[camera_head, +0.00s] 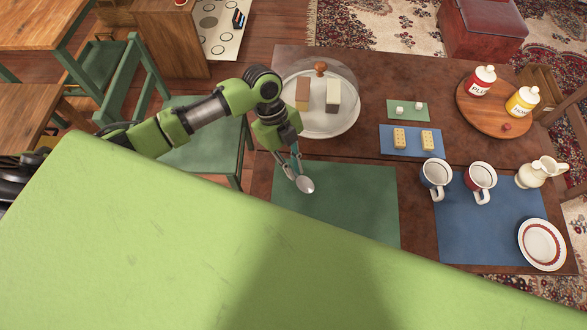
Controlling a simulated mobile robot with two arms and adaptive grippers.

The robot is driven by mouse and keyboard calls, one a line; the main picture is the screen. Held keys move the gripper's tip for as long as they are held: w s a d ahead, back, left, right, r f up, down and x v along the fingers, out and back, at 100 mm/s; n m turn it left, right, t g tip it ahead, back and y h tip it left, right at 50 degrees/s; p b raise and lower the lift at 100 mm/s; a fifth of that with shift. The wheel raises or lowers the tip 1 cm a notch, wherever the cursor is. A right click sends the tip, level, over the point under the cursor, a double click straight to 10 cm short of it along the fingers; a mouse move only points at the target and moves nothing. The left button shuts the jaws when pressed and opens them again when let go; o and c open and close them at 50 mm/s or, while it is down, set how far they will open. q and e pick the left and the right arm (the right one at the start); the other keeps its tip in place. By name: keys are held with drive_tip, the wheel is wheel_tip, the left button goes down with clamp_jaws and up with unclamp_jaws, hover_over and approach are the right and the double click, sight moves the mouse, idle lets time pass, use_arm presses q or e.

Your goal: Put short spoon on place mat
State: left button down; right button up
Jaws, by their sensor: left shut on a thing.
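My left gripper (294,162) reaches in from the left over the table and points down. It is shut on a short metal spoon (305,184), whose bowl hangs at the lower end. The spoon shows over the upper left part of the green place mat (350,205); whether it touches the mat I cannot tell. The near left part of the green mat is hidden behind my own green body. A blue place mat (455,230) lies to its right. My right gripper is not in view.
A domed glass dish (345,122) with two blocks stands just behind the gripper. Two mugs (435,175), a jug (540,172) and a plate (542,243) are at the right. A round wooden board (480,115) holds two bottles. The green mat's right part is clear.

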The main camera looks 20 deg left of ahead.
use_arm(q)
drive_tip(key=shift+s+f, duration=0.1)
drive_tip(key=shift+f, duration=0.9)
drive_tip(key=shift+f, duration=0.15)
drive_tip(key=c, duration=2.1)
unclamp_jaws()
drive_tip(key=shift+r, duration=0.3)
drive_tip(key=v, duration=1.1)
drive_tip(key=shift+r+b, duration=0.35)
drive_tip(key=shift+b, duration=0.1)
drive_tip(key=shift+a, duration=0.15)
